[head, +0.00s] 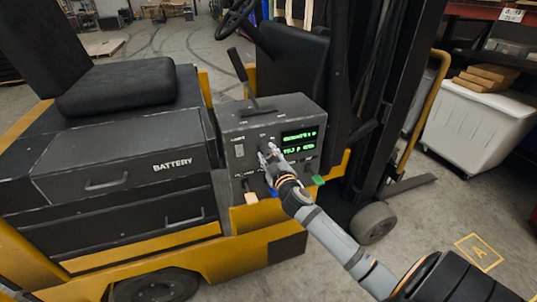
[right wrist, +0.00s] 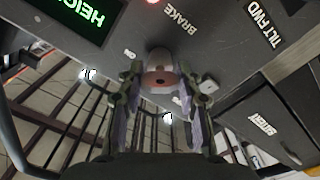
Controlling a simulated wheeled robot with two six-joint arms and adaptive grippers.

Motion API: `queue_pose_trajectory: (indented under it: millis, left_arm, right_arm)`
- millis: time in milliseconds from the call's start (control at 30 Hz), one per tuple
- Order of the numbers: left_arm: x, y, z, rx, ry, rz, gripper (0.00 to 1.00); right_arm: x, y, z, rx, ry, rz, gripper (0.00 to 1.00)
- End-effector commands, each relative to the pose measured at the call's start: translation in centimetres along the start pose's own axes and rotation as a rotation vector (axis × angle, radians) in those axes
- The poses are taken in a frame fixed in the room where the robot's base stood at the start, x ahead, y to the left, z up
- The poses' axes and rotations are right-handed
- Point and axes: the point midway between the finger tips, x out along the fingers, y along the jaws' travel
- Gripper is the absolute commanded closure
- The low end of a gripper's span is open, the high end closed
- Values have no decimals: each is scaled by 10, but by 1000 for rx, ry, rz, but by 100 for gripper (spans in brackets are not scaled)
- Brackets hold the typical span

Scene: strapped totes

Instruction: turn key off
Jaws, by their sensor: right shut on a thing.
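The dark control console (head: 238,122) stands on the yellow forklift, with a green lit display (head: 299,136) on its front. My right gripper (head: 268,154) is at the console's front face, left of the display. In the right wrist view, the gripper's two fingers (right wrist: 161,84) are on either side of a small rounded grey-and-reddish key part (right wrist: 160,68) on the panel, and are shut on it. The fingers and wrist hide the key in the head view. Its turn angle cannot be told. My left gripper is not in view.
The battery box (head: 110,165) is left, the mast (head: 385,90) right. A white bin (head: 470,125) stands farther right. Open floor lies in front.

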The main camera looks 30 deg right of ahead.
Motion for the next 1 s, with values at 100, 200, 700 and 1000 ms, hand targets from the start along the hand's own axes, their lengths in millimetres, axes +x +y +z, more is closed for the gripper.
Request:
queue_pose_trajectory:
  millis: [100, 200, 700, 1000]
  left_arm:
    - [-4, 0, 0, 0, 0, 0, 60]
    - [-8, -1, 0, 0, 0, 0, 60]
    - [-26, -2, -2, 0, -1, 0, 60]
    - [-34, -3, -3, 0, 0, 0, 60]
  right_arm:
    - [0, 0, 0, -88, -2, 0, 97]
    - [0, 1, -1, -179, -2, -1, 97]
    - [0, 0, 0, -640, -2, -1, 97]
    - [0, 0, 0, -836, -2, -1, 97]
